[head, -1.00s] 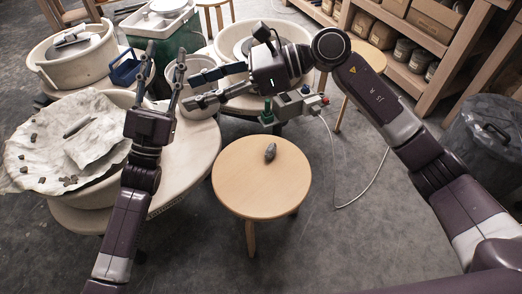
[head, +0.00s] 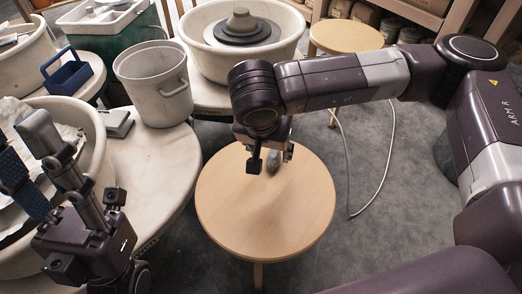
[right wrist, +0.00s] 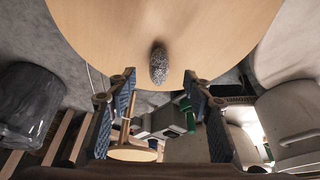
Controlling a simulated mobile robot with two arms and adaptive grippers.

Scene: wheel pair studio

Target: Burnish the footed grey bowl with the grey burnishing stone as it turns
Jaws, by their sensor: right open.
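The grey speckled burnishing stone (head: 273,161) lies on the round wooden stool (head: 265,225). My right gripper (head: 272,150) is over the stool's far part, partly hidden by its own wrist. In the right wrist view the stone (right wrist: 158,66) lies just beyond the two spread, empty fingers (right wrist: 158,88), roughly centred between them. The grey footed bowl (head: 240,22) seems to sit foot up on the dark wheel head (head: 243,33), inside the pale splash pan. My left gripper (head: 38,150) is at the lower left, fingers apart and empty, beside the pale table.
A pale bucket (head: 155,90) and a small grey box (head: 117,122) stand on the pale table (head: 160,165). A blue caddy (head: 68,75) is at the left. Another wooden stool (head: 345,38) stands behind my right arm. A cable loops across the floor.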

